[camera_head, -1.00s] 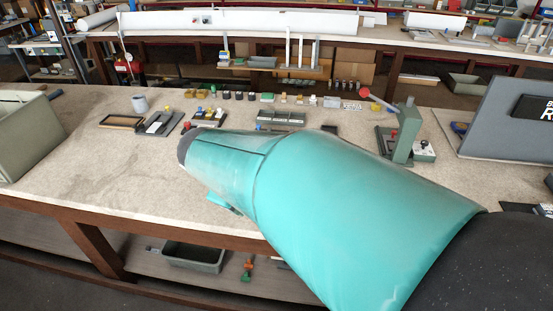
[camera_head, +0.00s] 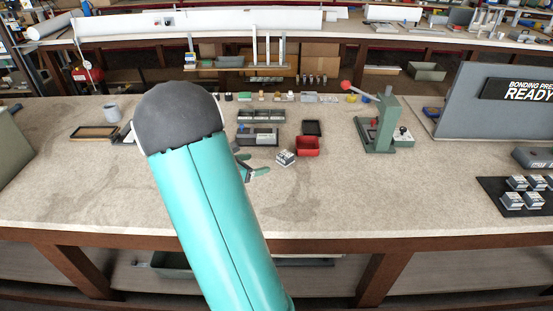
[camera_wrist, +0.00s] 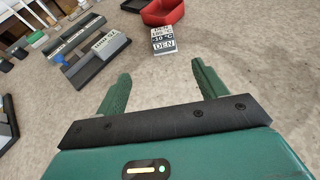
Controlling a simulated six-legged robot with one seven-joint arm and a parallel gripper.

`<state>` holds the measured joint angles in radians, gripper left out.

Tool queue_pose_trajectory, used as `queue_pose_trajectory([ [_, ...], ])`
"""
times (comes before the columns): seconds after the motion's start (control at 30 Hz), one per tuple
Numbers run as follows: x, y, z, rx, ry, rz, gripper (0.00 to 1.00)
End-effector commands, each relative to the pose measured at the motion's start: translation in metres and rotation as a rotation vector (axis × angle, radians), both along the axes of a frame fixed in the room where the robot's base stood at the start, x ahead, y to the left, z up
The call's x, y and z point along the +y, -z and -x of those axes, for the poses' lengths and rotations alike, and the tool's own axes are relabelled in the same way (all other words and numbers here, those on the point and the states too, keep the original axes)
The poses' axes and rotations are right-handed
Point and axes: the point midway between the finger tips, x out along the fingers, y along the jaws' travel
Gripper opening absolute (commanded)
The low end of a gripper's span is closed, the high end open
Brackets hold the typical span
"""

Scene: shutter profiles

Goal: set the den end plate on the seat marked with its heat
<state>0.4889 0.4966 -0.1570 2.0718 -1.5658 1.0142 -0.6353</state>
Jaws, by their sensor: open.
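The den end plate (camera_head: 285,157) is a small pale block on the bench, right of my gripper. In the wrist view the plate (camera_wrist: 163,40) shows a "DEN" label and a line reading like "-10 °C". My gripper (camera_wrist: 160,72) is open and empty, its green fingers pointing toward the plate, which lies beyond the fingertips and between their lines. In the head view my gripper (camera_head: 256,171) is partly hidden by my arm. Grey holders (camera_head: 258,138) with label strips stand behind it; one also shows in the wrist view (camera_wrist: 103,55). Their markings are too small to read surely.
A red bin (camera_head: 307,146) stands just behind the plate, with a black tray (camera_head: 312,128) beyond. A green press (camera_head: 380,125) stands to the right. A black mat (camera_head: 490,200) holds several similar blocks. The front bench middle is clear.

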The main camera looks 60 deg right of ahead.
Motion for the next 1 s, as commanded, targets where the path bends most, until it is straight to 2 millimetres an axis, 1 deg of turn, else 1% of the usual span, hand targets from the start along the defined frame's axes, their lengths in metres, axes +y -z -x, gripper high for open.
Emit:
queue_pose_trajectory([
  [0.13,-0.026,0.011,0.014,0.000,0.009,-0.001,0.71],
  [0.33,-0.059,0.025,0.025,-0.003,0.009,-0.001,0.71],
  [0.4,-0.065,0.028,0.027,-0.003,0.007,-0.002,0.71],
  [0.57,-0.074,0.031,0.029,-0.004,0.006,-0.001,0.71],
  [0.83,-0.105,0.047,0.040,-0.003,0.004,-0.002,0.71],
  [0.9,-0.110,0.048,0.040,-0.005,0.003,-0.002,0.71],
  [1.0,-0.113,0.049,0.040,-0.005,0.002,0.000,0.71],
])
